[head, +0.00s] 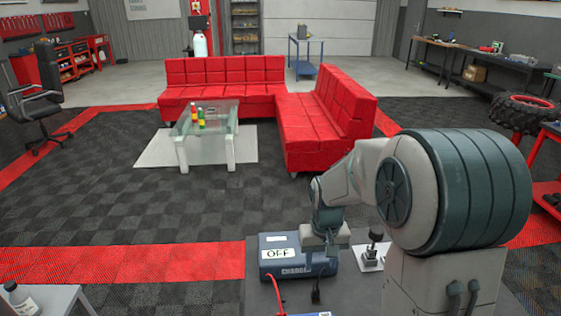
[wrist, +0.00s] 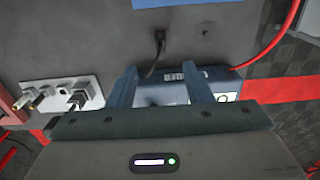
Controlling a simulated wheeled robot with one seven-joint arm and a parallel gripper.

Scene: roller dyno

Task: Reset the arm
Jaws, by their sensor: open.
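My arm rises at the right of the head view and bends down over the bench. The charger (wrist: 170,92) lies partly hidden beneath and behind the fingers. A black plug on a short cable (wrist: 160,38) lies on the bench, apart from the fingers.
The grey bench top (head: 262,300) carries a light plate with connectors (head: 368,257) beside the charger and a red cable (head: 277,292). A red sofa (head: 310,130), glass table (head: 207,125) and office chair (head: 38,95) stand beyond. Open tiled floor lies between.

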